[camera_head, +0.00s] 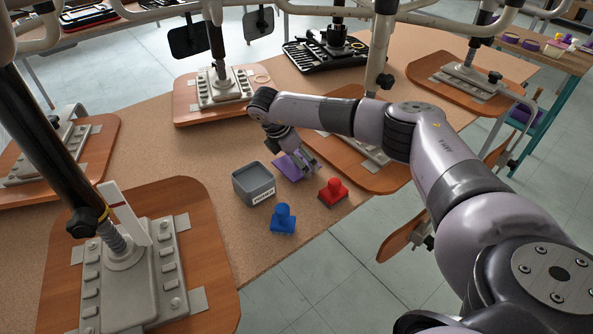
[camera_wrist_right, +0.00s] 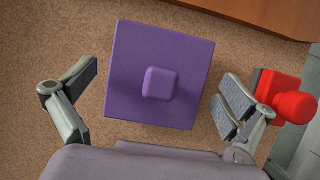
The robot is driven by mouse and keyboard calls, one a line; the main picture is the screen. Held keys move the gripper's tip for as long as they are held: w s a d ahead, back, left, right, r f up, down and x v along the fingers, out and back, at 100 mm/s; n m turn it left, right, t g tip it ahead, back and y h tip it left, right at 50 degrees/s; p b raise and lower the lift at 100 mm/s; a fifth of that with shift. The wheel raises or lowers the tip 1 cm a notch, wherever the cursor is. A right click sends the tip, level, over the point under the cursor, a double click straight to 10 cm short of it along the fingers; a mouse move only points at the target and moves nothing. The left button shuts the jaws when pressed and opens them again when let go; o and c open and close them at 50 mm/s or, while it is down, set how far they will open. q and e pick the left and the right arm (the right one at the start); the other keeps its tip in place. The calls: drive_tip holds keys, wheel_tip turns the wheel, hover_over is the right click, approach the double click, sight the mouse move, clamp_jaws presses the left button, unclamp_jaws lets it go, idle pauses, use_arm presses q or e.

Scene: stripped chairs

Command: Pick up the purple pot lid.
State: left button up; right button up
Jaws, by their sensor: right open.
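The purple pot lid (camera_wrist_right: 125,75) is a square plate with a raised square knob in its middle. It lies flat on the brown tabletop, slightly turned. In the head view the lid (camera_head: 288,168) is partly hidden by my right gripper (camera_head: 303,163). In the right wrist view my right gripper (camera_wrist_right: 165,85) is open, with one finger on each side of the lid. The fingers look apart from the lid and nothing is held. My left gripper is not in view.
A red lid (camera_head: 333,192) sits close to the right finger. A blue lid (camera_head: 283,219) and a grey labelled pot (camera_head: 254,184) stand nearby. Upturned chairs with wooden seats (camera_head: 215,95) crowd the table, one seat edge close behind the purple lid. Bare tabletop (camera_head: 185,150) lies to the left.

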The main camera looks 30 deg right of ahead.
drive_tip(key=shift+c, duration=0.4)
drive_tip(key=c, duration=0.9)
wheel_tip(320, 180, up, 20)
drive_tip(key=shift+r+b, duration=0.1)
drive_tip(key=shift+b, duration=0.55)
